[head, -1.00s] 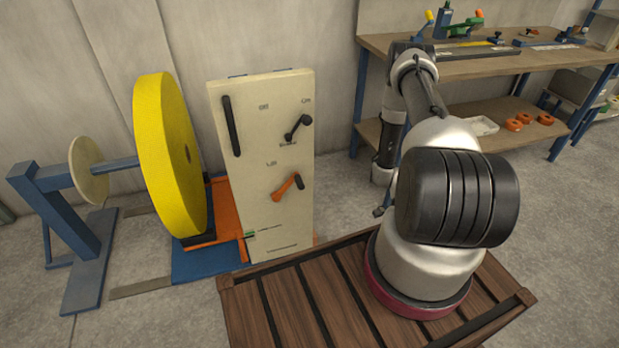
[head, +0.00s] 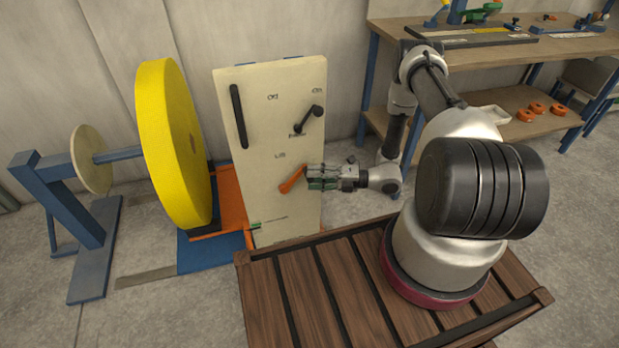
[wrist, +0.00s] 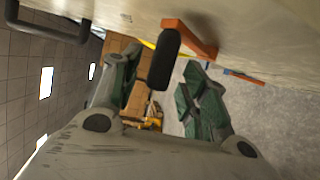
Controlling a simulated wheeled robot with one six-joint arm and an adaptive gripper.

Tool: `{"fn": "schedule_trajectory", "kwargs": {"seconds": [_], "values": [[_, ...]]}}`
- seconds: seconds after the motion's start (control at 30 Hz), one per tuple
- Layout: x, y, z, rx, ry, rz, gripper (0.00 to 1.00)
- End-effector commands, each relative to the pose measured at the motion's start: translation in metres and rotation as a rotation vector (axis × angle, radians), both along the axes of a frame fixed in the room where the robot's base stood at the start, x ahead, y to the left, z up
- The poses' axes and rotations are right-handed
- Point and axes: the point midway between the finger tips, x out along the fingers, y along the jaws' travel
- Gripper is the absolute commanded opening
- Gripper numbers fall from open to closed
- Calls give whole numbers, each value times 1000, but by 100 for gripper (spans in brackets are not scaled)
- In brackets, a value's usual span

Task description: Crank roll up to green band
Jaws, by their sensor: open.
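The cream panel (head: 262,130) stands upright with an orange crank (head: 291,184) on its lower half. The orange crank arm (wrist: 188,37) and its black handle (wrist: 163,62) show in the wrist view. My gripper (head: 312,178) is open at the crank, its green-padded fingers hiding the handle in the head view. In the wrist view my gripper (wrist: 160,78) has one finger on each side of the handle in the picture; contact cannot be told. The large yellow roll (head: 168,150) stands left of the panel. A small green mark (head: 255,226) shows low on the panel's left side.
A black lever (head: 308,119) and a long black bar handle (head: 238,116) sit higher on the panel. A blue stand (head: 75,215) carries the roll's shaft. A slatted wooden platform (head: 300,290) is in front. A workbench (head: 480,58) stands at the back right.

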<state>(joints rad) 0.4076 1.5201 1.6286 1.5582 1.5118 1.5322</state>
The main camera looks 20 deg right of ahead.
Motion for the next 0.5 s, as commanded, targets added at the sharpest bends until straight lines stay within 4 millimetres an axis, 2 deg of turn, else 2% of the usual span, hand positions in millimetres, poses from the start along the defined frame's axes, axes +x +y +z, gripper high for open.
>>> {"fn": "schedule_trajectory", "kwargs": {"seconds": [0.2, 0.47, 0.5], "values": [[7, 19, -1, -1, 1, 2, 44], [8, 20, -2, 0, 2, 1, 44], [8, 20, -2, 0, 2, 1, 39]]}}
